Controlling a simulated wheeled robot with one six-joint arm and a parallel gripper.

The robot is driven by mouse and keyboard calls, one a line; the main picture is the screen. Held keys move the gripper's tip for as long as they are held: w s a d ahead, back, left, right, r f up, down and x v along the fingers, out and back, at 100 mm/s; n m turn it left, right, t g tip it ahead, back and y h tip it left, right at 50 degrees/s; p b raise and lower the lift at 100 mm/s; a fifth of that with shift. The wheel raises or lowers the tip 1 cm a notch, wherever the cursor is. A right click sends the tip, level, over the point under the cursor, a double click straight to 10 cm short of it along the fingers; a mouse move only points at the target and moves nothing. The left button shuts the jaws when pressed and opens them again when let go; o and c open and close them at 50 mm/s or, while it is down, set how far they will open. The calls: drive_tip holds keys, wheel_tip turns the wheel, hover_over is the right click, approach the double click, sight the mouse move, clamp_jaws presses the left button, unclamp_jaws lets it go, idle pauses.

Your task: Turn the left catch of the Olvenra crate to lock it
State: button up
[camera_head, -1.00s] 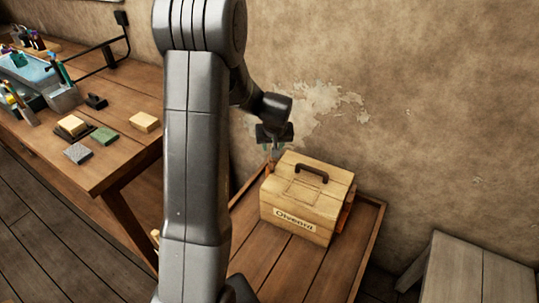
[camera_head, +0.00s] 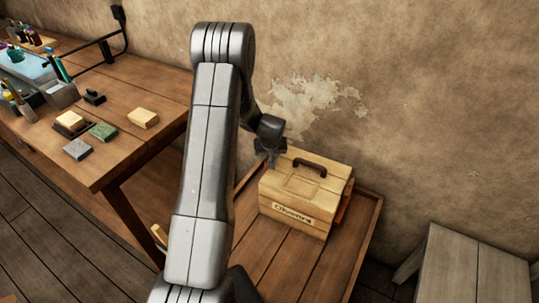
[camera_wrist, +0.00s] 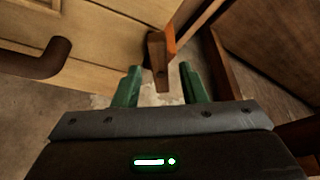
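The Olvenra crate (camera_head: 300,192) is a pale wooden box with a dark handle (camera_head: 310,167) and a name label on its front. It stands upright on a low wooden table. In the wrist view, my gripper (camera_wrist: 160,86) is open, with one green finger on each side of the lower end of a small brown wooden catch (camera_wrist: 157,62). An orange face shows beside the catch. I cannot tell whether either finger touches it. The head view hides this catch behind my gripper.
The low table (camera_head: 290,262) has a raised rim and is clear in front of the crate. A workbench (camera_head: 130,150) with blocks stands at the left, and a grey stool (camera_head: 465,270) at the right. The plaster wall is close behind the crate.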

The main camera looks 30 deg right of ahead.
clamp_jaws()
drive_tip(key=shift+f+b, duration=0.25)
drive_tip(key=shift+b, duration=0.6)
drive_tip(key=shift+d+f+n+b, duration=0.1)
drive_tip(key=shift+n+b, duration=0.3)
drive_tip(key=shift+b, duration=0.15)
drive_tip(key=n+b, duration=0.1)
drive_tip(key=b, duration=0.3)
drive_tip(key=shift+f+n+y, duration=0.1)
drive_tip(key=shift+n+y, duration=0.2)
drive_tip(key=shift+y, duration=0.1)
drive_tip(key=n+b, duration=0.1)
drive_tip(key=b, duration=0.1)
drive_tip(key=n+y+b, duration=0.1)
drive_tip(key=n+b, duration=0.2)
drive_tip(key=b, duration=0.2)
drive_tip(key=shift+d+t+y, duration=0.25)
drive_tip(key=shift+t+y, duration=0.05)
drive_tip(key=shift+d+r+n+g+y+b, duration=0.15)
drive_tip(key=shift+n+y+b, duration=0.4)
drive_tip(key=shift+n, duration=0.65)
drive_tip(key=shift+d+r+n+g+y+b, duration=0.1)
drive_tip(key=shift+r+n+g+y+b, duration=0.35)
drive_tip(key=shift+n, duration=0.75)
drive_tip(key=shift+f, duration=0.2)
